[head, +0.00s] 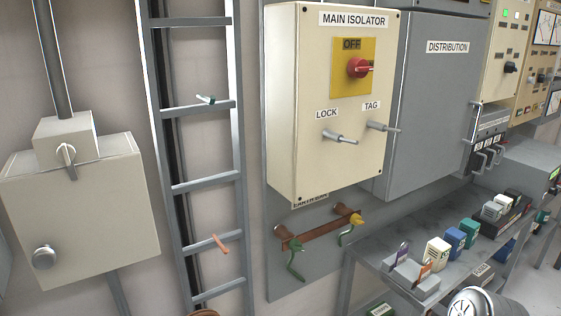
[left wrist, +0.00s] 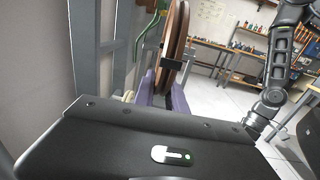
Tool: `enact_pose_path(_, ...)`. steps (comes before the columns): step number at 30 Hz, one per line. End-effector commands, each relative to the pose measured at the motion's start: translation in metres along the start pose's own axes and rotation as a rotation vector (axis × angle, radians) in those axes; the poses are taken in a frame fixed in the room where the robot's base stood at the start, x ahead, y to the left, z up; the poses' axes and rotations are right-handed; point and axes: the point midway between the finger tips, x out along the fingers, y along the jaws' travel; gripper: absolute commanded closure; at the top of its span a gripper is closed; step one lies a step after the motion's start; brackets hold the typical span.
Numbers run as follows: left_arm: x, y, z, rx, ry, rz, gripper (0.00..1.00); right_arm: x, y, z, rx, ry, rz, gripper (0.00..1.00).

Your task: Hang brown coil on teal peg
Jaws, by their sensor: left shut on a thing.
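The teal peg (head: 206,99) sticks out from an upper rung of the grey ladder rack (head: 203,186) in the head view, with nothing hanging on it. The brown coil (left wrist: 174,45) stands edge-on in the left wrist view, held in my left gripper (left wrist: 170,66). Only a sliver of the coil (head: 203,312) shows at the bottom edge of the head view, well below the teal peg. My left gripper is shut on the coil; it is out of the head view. My right gripper is in neither view.
An orange peg (head: 220,244) sits on a lower rung of the same rack. A grey box (head: 85,210) is left of the rack. The cream main isolator cabinet (head: 335,100) juts out to the right, above green-handled earth leads (head: 294,262). A bench (head: 385,270) holds padlocks and tags.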

Motion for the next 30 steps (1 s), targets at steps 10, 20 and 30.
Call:
enact_pose_path(10,0.013,-0.004,0.003,0.006,-0.001,-0.038,1.00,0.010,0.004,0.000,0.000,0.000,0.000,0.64)
enact_pose_path(20,0.071,-0.047,0.073,0.015,-0.001,-0.181,1.00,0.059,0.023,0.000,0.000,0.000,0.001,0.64)
enact_pose_path(30,0.096,-0.117,0.148,0.007,-0.002,-0.152,1.00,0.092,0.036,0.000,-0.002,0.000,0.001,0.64)
